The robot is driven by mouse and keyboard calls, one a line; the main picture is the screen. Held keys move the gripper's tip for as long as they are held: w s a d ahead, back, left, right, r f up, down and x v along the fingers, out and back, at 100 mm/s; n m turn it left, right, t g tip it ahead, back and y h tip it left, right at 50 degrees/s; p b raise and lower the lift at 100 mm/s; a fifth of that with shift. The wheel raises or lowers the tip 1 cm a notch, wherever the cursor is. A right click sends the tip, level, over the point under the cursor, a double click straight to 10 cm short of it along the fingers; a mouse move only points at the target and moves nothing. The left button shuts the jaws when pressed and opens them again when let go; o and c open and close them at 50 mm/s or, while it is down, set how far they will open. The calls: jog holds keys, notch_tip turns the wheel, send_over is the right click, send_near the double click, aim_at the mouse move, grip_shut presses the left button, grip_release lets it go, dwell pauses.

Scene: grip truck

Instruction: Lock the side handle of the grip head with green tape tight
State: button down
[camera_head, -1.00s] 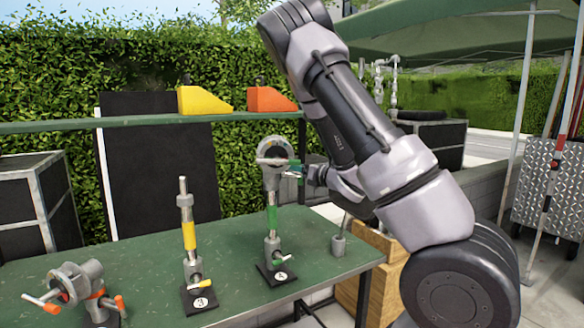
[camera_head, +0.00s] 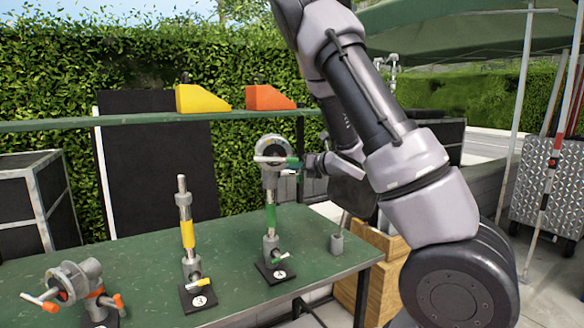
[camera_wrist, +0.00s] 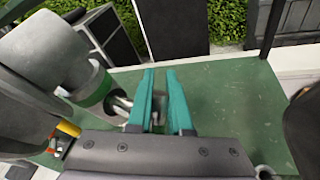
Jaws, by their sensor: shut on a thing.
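The grip head (camera_head: 271,150) is a grey round clamp on top of a post with green tape (camera_head: 271,216), standing on the numbered base at the right of the table. Its side handle (camera_head: 268,159) is a pale bar crossing the front of the head, pointing right toward my gripper (camera_head: 296,163). In the wrist view the head (camera_wrist: 45,50) fills the left, and the handle's metal rod (camera_wrist: 119,102) runs toward my teal fingers (camera_wrist: 160,103). The fingers are shut on the handle's end, which they mostly hide.
A yellow-taped post (camera_head: 187,236) stands left of the grip head, and an orange-taped clamp (camera_head: 75,281) sits at the front left. The green table (camera_head: 140,262) is clear between them. A shelf behind holds yellow (camera_head: 203,98) and orange (camera_head: 268,97) wedges.

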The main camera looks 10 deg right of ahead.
jog(key=shift+s+a+f+m+g+h, duration=0.15)
jog(key=shift+s+f+m+g, duration=0.5)
jog(key=shift+g, duration=2)
jog(key=shift+s+f+m+g+h, duration=0.25)
jog(key=shift+f+m+g, duration=0.75)
jog(key=shift+g, duration=1.6)
jog(key=shift+s+a+f+m+g+h, duration=0.1)
jog(key=shift+s+f+m+g, duration=0.65)
jog(key=shift+g, duration=1.9)
jog(key=shift+w+r, duration=0.1)
jog(key=shift+w, duration=0.15)
jog(key=c, duration=0.8)
grip_release()
jog(key=shift+c, duration=0.2)
jog(key=v, duration=1.1)
